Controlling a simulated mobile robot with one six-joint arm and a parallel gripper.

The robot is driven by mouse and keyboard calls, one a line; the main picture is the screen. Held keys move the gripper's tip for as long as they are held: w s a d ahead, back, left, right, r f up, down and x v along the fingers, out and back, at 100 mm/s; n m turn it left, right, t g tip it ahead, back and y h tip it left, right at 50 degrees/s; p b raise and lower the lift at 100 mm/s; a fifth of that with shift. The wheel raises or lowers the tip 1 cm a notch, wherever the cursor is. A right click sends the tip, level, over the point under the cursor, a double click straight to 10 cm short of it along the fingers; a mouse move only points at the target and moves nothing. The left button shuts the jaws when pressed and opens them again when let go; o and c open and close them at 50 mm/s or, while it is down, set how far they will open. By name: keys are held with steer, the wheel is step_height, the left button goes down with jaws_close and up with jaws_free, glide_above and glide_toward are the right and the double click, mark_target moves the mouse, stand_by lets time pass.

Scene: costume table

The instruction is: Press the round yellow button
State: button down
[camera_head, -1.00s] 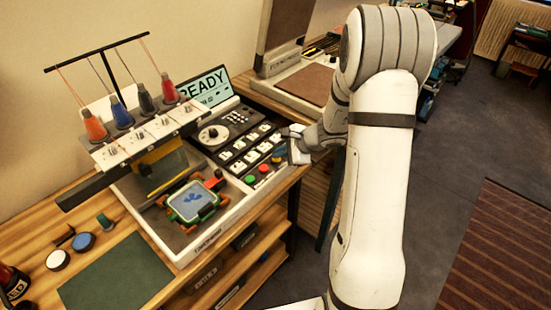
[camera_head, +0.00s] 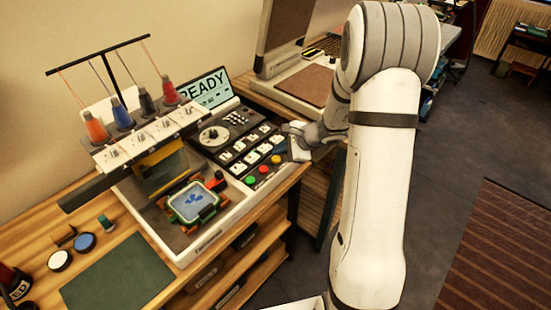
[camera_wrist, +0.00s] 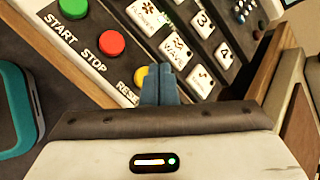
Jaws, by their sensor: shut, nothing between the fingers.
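The round yellow button (camera_head: 276,159) is at the right end of a row of three on the embroidery machine's control panel. In the wrist view the yellow button (camera_wrist: 141,75) is partly hidden behind my fingertips. My gripper (camera_wrist: 160,70) is shut and empty, its blue-grey fingers right at the button's right side; I cannot tell whether they touch it. In the head view my gripper (camera_head: 292,150) is at the panel's right edge. The red button (camera_wrist: 111,43), labelled STOP, and the green button (camera_wrist: 73,8), labelled START, are to the left.
White square keys (camera_wrist: 176,51) with symbols and numbers lie close behind the fingers. A green-framed hoop (camera_head: 191,201) sits on the machine to the left. Thread cones (camera_head: 121,115) stand above it. A heat press (camera_head: 304,84) stands behind.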

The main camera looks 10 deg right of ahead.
mark_target(279, 160)
steer(key=shift+r+p, duration=1.5)
steer(key=shift+r, duration=1)
